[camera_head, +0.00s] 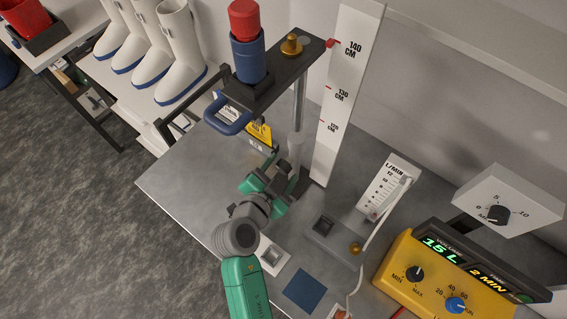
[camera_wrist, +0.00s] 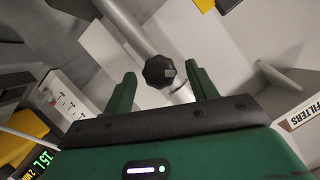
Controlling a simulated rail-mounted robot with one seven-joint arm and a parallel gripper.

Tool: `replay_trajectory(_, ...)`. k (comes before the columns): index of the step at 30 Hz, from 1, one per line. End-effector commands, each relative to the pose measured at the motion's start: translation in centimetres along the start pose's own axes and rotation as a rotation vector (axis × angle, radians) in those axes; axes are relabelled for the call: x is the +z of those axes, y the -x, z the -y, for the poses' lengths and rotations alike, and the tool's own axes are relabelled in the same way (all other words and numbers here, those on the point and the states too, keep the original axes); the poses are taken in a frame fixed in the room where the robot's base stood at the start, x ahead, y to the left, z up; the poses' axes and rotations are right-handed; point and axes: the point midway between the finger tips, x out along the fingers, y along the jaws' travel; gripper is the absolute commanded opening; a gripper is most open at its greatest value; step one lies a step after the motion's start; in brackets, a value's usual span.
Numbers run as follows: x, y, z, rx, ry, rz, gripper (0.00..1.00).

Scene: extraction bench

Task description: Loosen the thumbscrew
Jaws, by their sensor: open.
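A dark, many-sided knob (camera_wrist: 158,71), which looks like the thumbscrew, sits on a grey metal post (camera_wrist: 128,25) in the wrist view. My gripper (camera_wrist: 163,80) is open, with one green finger on each side of the knob and a visible gap to both. I cannot tell how deep the knob lies between the fingers. In the head view my gripper (camera_head: 274,180) is low beside the upright post (camera_head: 298,105), which carries a dark top plate (camera_head: 290,62). The knob is hidden behind my gripper and arm there.
On the top plate stand a blue and red cylinder (camera_head: 247,55) and a brass knob (camera_head: 291,46); a blue handle (camera_head: 226,115) juts out at its edge. A white height scale (camera_head: 345,95) stands close right of the post. A yellow meter box (camera_head: 440,275) sits at lower right.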

Motion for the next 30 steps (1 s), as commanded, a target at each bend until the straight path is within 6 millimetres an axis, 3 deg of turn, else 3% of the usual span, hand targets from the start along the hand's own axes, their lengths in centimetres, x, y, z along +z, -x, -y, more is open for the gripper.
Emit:
replay_trajectory(5, 0.0, -1.8, 0.0, 0.001, -0.001, 0.000, 0.57)
replay_trajectory(13, 0.0, -2.0, 0.0, 0.001, 0.000, 0.001, 0.57)
replay_trajectory(20, 0.0, -2.0, 0.0, 0.001, 0.000, 0.001, 0.13)
replay_trajectory(30, 0.0, -1.9, 0.1, 0.020, 0.050, 0.000, 0.13)
